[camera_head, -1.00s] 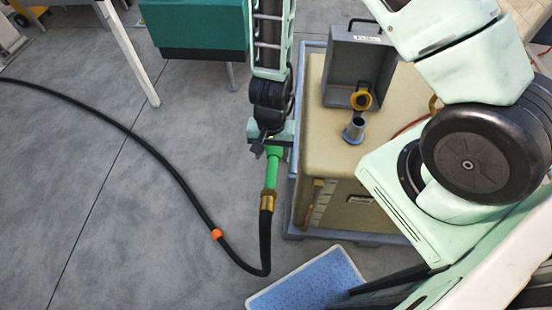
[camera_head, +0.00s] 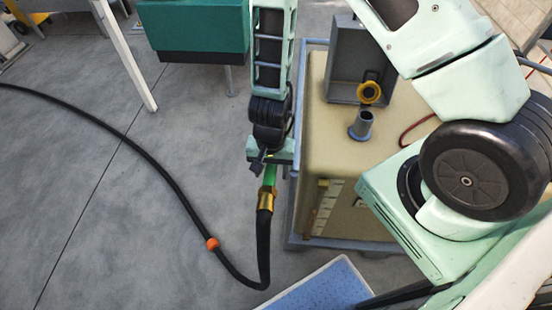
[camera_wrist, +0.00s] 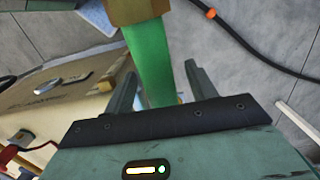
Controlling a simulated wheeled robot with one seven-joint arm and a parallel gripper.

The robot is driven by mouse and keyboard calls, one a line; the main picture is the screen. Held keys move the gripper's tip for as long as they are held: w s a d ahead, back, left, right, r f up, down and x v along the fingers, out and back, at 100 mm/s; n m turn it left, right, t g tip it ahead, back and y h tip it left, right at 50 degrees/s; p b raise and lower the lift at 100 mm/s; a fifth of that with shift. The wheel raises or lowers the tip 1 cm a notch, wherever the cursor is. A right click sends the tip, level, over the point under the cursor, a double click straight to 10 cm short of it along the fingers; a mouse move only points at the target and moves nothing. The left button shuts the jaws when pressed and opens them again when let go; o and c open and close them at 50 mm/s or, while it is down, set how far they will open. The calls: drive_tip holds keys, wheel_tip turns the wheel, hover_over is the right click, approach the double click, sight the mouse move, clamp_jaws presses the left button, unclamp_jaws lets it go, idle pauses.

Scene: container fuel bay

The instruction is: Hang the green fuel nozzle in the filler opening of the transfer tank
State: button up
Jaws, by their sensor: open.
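The green fuel nozzle (camera_head: 270,174) has a brass collar (camera_head: 267,198) and a black hose below it in the head view. It is beside the left side of the beige transfer tank (camera_head: 313,135). The tank's filler opening is a short blue-grey pipe (camera_head: 361,126) on its top, with a yellow cap (camera_head: 370,92) behind it. My gripper (camera_head: 269,163) is over the nozzle's far end. In the wrist view, my open gripper (camera_wrist: 161,82) has its fingers on either side of the nozzle (camera_wrist: 150,62), with visible gaps. The nozzle's tip and support are hidden.
The black hose (camera_head: 160,165), with an orange ring (camera_head: 212,244), runs across the open floor at left. A grey box (camera_head: 345,60) stands on the tank behind the filler. A blue mat (camera_head: 320,290) lies in front, and a teal cabinet (camera_head: 200,30) is at the back.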

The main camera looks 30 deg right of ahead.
drive_tip(key=shift+c, duration=0.3)
clamp_jaws()
wheel_tip(320, 180, up, 12)
drive_tip(key=p, duration=1.1)
drive_tip(key=shift+f, duration=0.15)
